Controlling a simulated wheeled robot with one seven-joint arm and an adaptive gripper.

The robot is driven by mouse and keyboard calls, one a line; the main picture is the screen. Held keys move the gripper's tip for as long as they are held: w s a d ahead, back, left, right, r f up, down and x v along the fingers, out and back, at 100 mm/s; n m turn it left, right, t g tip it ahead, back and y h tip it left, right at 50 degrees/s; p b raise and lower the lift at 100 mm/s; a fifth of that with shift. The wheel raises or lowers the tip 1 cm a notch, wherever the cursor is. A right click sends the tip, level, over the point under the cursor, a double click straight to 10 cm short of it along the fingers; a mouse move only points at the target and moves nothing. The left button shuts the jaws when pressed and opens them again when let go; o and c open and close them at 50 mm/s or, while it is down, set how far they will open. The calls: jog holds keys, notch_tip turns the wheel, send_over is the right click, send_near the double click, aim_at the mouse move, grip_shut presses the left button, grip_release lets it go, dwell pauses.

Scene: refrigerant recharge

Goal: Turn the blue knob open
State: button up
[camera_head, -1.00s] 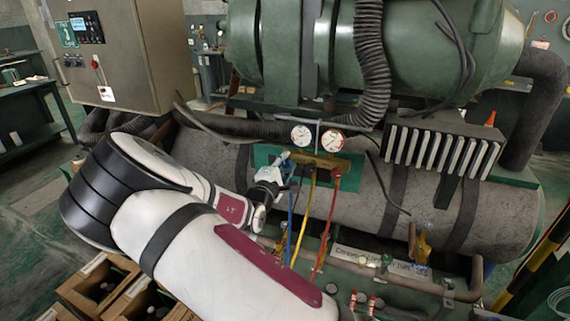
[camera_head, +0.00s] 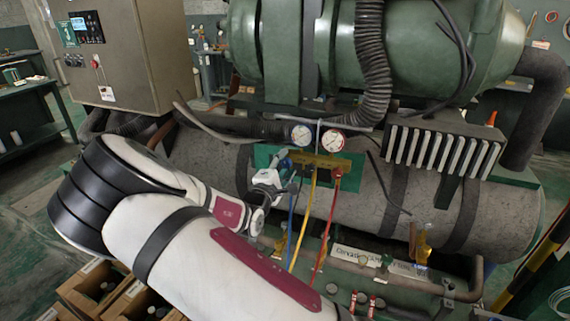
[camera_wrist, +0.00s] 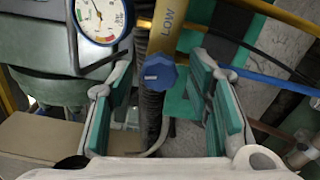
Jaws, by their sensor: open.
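The blue knob (camera_wrist: 158,72) is faceted and sits on the brass manifold's side marked LOW. In the wrist view it lies ahead of my gripper (camera_wrist: 162,80), between its two spread fingers, with visible gaps on both sides. I see no finger touching it. In the head view, my gripper (camera_head: 277,170) is at the left end of the brass manifold (camera_head: 320,160), and the knob is hard to make out there. The blue-rimmed gauge (camera_head: 301,134) stands above that end and also shows in the wrist view (camera_wrist: 100,18).
A red-rimmed gauge (camera_head: 333,140) stands to the right. Blue (camera_head: 292,225), yellow (camera_head: 304,220) and red (camera_head: 327,225) hoses hang below the manifold. A large grey tank (camera_head: 350,200) lies behind. A thick corrugated hose (camera_head: 370,60) runs down above.

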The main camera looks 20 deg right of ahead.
jog(key=v, duration=1.1)
jog(key=shift+w+d, duration=0.1)
